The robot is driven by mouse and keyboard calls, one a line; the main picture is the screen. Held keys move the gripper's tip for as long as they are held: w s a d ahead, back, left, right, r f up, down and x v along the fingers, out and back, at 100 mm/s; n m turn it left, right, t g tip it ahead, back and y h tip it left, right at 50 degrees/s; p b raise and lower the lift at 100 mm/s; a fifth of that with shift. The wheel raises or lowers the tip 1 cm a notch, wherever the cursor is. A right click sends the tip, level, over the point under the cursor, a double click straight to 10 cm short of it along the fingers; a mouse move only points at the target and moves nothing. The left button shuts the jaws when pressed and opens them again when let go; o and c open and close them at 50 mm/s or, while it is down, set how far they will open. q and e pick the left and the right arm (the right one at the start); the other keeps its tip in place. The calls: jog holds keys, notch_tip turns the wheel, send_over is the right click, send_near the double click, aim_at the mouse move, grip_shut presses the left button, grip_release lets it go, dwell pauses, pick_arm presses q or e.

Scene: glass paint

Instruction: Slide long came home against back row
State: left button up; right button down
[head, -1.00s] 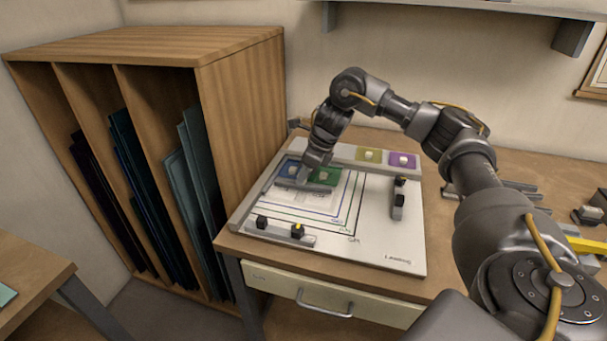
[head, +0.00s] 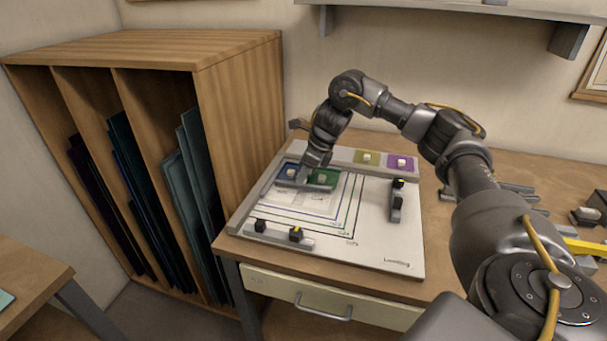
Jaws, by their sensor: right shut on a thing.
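The white leading board (head: 370,250) lies on the bench, with grey bars along its back and left sides. A long grey came with dark and yellow knobs (head: 270,236) lies near its front left edge. A short grey came (head: 396,203) lies at its right. Blue glass (head: 291,170) and green glass (head: 325,178) sit side by side at the back left. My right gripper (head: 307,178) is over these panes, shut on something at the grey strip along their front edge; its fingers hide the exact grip. My left gripper is not in view.
A yellow-green square (head: 367,158) and a purple square (head: 401,163) sit along the board's back. A wooden rack (head: 238,130) of glass sheets stands close on the left. The board's front right is clear.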

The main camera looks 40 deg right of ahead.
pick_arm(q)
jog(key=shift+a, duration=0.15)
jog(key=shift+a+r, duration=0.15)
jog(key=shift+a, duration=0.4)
pick_arm(e)
jog(key=shift+w+d, duration=0.25)
jog(key=shift+d, duration=0.05)
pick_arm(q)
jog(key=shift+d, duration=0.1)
pick_arm(e)
jog(key=shift+w+d, duration=0.15)
jog(key=shift+d, duration=0.05)
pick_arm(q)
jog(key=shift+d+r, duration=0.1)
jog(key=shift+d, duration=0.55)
pick_arm(e)
jog(key=shift+w+d, duration=0.15)
jog(key=shift+d, duration=0.1)
pick_arm(q)
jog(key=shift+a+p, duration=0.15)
jog(key=shift+p, duration=0.15)
pick_arm(e)
jog(key=shift+w+d, duration=0.1)
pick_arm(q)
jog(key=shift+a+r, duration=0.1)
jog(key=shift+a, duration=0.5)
pick_arm(e)
jog(key=shift+r, duration=0.1)
